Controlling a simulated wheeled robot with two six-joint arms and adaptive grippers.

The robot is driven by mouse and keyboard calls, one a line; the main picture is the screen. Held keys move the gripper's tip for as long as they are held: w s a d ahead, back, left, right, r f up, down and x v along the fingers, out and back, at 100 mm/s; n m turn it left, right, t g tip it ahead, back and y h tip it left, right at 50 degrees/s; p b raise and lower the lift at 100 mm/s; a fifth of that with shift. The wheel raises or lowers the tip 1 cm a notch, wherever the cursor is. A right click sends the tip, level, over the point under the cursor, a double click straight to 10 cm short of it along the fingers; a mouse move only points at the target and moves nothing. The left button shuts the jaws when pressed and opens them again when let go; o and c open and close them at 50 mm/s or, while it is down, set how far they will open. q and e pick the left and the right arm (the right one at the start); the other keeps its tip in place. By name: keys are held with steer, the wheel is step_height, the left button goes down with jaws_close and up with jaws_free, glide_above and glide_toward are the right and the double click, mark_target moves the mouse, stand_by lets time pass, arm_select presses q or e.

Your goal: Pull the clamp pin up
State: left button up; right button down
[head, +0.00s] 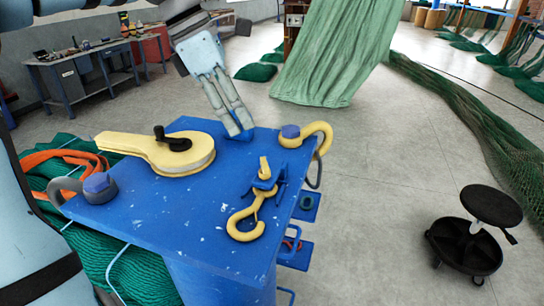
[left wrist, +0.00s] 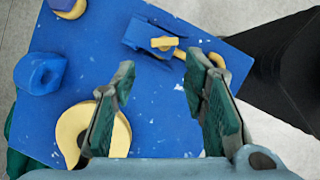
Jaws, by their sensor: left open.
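The clamp pin (head: 264,168) is a small yellow piece standing up from a blue clamp (head: 265,184) on the blue stand top (head: 160,210). In the left wrist view the yellow pin (left wrist: 164,43) shows at the top centre, beyond the fingertips. A yellow hook (head: 246,222) lies at the clamp's near side. My left gripper (head: 240,130) is open and empty, pointing down over the far edge of the stand top, apart from the pin. In its wrist view the left gripper's (left wrist: 162,68) two green-padded fingers stand wide apart; one partly hides the hook. My right gripper is not in view.
A yellow pulley block (head: 160,152) with a black knob lies left of the gripper. A black stool (head: 470,235) and green nets (head: 340,50) stand on the floor beyond.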

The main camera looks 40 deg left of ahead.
arm_select(q)
glide_toward(262, 166)
step_height(262, 166, down, 2)
steer(key=x, duration=0.4)
steer(key=w+b+x, duration=0.1)
steer(key=x, duration=0.2)
steer(key=shift+w+d+f, duration=0.1)
steer(key=shift+w+f, duration=0.1)
steer(key=shift+w, duration=0.1)
steer(key=shift+f, duration=0.1)
steer(key=shift+s, duration=0.5)
steer(key=shift+c, duration=1.1)
steer(key=c, duration=0.3)
jaws_close()
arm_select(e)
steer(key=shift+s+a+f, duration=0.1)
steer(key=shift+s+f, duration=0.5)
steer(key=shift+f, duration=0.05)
